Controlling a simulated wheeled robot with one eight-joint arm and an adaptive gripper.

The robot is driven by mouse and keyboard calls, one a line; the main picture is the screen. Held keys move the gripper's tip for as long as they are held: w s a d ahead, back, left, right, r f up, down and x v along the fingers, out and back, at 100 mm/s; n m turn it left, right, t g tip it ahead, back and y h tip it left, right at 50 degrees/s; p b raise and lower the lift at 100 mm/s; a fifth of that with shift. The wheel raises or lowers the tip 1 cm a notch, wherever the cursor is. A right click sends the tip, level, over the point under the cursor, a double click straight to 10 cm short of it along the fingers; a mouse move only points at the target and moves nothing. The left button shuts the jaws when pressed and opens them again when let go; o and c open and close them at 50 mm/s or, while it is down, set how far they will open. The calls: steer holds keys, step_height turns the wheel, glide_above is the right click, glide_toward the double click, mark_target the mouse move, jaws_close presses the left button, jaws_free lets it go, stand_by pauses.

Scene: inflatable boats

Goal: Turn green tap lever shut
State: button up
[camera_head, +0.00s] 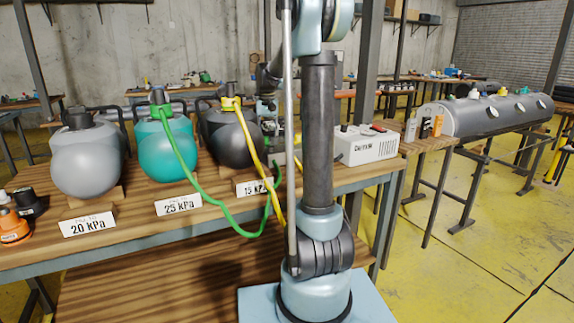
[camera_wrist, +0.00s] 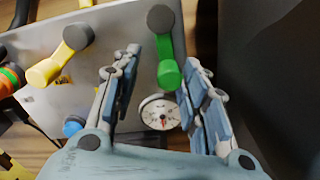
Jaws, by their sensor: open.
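The green tap lever (camera_wrist: 168,72) shows in the wrist view on a grey metal panel (camera_wrist: 110,55). It hangs down from a round dark grey pivot cap (camera_wrist: 161,18), with its green end lowest. My gripper (camera_wrist: 162,58) is open, one finger to the left of the lever and one to its right. The lever lies between them in the picture; I cannot tell whether either finger touches it. In the head view my arm hides most of the panel, and I cannot make out the green lever there.
A yellow lever (camera_wrist: 64,55) sits to the left on the panel. A round gauge (camera_wrist: 159,112) lies below the green lever, and a blue knob (camera_wrist: 73,125) is at lower left. A dark surface fills the right. Green (camera_head: 187,170) and yellow hoses (camera_head: 247,135) hang near my arm.

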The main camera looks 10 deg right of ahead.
steer(key=d+m, duration=0.1)
steer(key=m, duration=0.3)
steer(key=d+m, duration=0.1)
steer(key=shift+s+d+m, duration=0.25)
steer(key=shift+d+m, duration=0.1)
steer(key=shift+m, duration=0.05)
steer(key=m, duration=0.1)
steer(key=s+d+m, duration=0.1)
steer(key=m, duration=0.1)
steer(key=shift+d+m, duration=0.15)
steer(key=shift+m, duration=0.15)
steer(key=shift+d+r+m, duration=0.1)
steer(key=shift+r+m, duration=0.05)
steer(key=shift+m, duration=0.15)
step_height(320, 180, up, 17)
steer(key=s+f+n, duration=0.2)
steer(key=s+f, duration=0.4)
steer(key=s, duration=0.3)
steer(key=s+f+n+t, duration=0.1)
steer(key=s+f+n, duration=0.2)
steer(key=s+f, duration=0.3)
steer(key=s+f+n, duration=0.3)
steer(key=s+f, duration=0.4)
steer(key=s, duration=0.6)
steer(key=shift+s+a+t, duration=0.3)
steer(key=shift+s+a, duration=0.1)
steer(key=shift+a, duration=0.05)
